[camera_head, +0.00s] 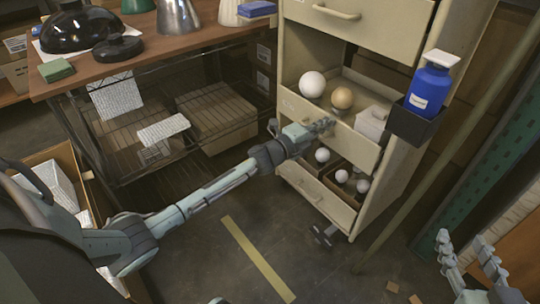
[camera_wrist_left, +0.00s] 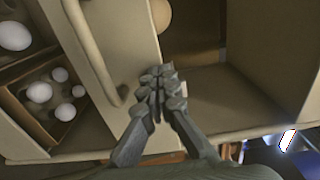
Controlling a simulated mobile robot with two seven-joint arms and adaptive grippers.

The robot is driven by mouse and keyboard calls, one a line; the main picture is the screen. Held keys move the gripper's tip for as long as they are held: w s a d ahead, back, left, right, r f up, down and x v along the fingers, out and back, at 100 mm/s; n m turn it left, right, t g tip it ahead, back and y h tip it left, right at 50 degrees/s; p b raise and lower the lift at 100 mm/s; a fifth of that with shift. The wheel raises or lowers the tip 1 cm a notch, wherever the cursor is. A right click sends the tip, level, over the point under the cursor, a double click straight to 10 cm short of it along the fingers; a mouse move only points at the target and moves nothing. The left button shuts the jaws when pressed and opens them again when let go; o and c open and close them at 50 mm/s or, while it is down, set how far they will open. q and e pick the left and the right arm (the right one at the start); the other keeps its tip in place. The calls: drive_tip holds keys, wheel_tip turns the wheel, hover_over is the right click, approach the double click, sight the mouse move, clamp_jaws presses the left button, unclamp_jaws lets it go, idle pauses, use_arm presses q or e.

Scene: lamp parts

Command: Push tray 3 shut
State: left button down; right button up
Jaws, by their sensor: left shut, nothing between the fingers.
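A beige cabinet (camera_head: 402,185) holds several trays; I cannot read which is number 3. A pulled-out middle tray (camera_head: 292,105) has a white globe (camera_head: 312,84), an amber globe (camera_head: 342,97) and a pale box (camera_head: 372,122) in or behind it. My left gripper (camera_head: 322,125) is shut and empty at this tray's front. In the left wrist view its fingertips (camera_wrist_left: 160,82) are at the edge of a beige front panel (camera_wrist_left: 125,35) with a bar handle (camera_wrist_left: 92,50); contact is unclear. My right gripper (camera_head: 468,255) is open and empty, low at the right.
A lower tray (camera_head: 315,195) holds small white bulbs (camera_head: 342,176). A blue bottle (camera_head: 429,90) sits in a dark holder (camera_head: 415,124) on the cabinet's side. A wooden workbench (camera_head: 160,48) with lamp parts stands left.

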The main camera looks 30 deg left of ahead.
use_arm(q)
drive_tip(key=shift+w+d+r, duration=0.15)
drive_tip(key=shift+w+d, duration=0.05)
drive_tip(key=shift+w, duration=0.45)
use_arm(e)
drive_tip(key=shift+w+a+r+t, duration=0.15)
drive_tip(key=shift+w+r+t, duration=0.15)
drive_tip(key=shift+w+r, duration=0.2)
drive_tip(key=shift+s, duration=0.1)
